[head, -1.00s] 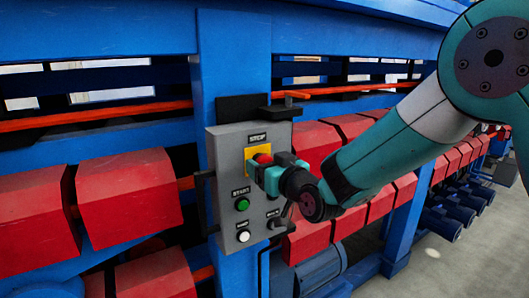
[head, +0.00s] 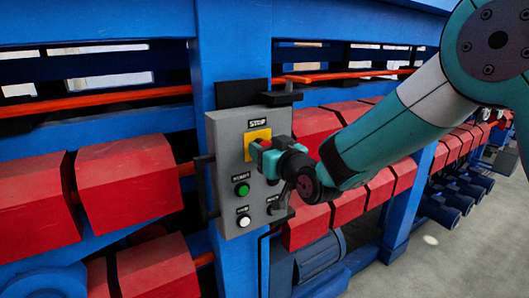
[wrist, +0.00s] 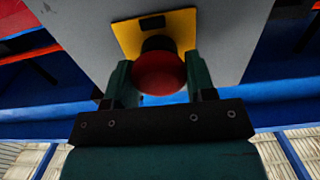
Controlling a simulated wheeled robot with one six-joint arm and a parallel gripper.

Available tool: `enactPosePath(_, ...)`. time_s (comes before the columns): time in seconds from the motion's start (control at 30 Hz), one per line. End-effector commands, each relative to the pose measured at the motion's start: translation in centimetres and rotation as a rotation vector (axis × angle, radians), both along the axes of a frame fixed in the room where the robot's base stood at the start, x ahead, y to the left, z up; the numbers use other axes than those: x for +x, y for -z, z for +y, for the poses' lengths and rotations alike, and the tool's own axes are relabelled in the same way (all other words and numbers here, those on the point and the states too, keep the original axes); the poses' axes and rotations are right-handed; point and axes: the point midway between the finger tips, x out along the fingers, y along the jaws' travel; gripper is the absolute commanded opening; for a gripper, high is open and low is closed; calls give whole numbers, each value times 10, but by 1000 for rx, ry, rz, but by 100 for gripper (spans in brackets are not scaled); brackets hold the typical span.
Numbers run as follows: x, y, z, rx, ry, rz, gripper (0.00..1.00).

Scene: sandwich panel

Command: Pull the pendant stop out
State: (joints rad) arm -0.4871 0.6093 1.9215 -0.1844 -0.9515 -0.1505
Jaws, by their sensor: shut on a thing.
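The pendant (head: 226,150) is a grey box on the blue post, with a yellow plate (head: 257,136) under the label STOP. The red stop button (wrist: 159,73) shows in the wrist view, standing out from its yellow plate on a dark neck. My gripper (head: 259,152) is at the button, and in the wrist view its two green fingers (wrist: 160,82) are on either side of the red head, shut on it. In the head view the fingers hide the red button.
Below the stop are a green START button (head: 242,189), a white button (head: 244,221) and a dark knob (head: 272,208). A dark bracket (head: 282,97) juts out above the box. Red rollers (head: 127,182) flank the post. Open floor (head: 440,250) lies at the right.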

Motion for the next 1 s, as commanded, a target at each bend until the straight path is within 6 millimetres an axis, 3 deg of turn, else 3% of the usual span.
enactPosePath(0.4,-8,1,-5,0,-1,2,8)
enactPosePath(0.43,-8,1,-5,-1,-1,3,57)
enactPosePath(0.5,-8,1,-5,0,-1,2,73)
enactPosePath(0.83,-9,1,-6,0,0,0,74)
enactPosePath(1.0,-26,3,-18,0,1,-2,74)
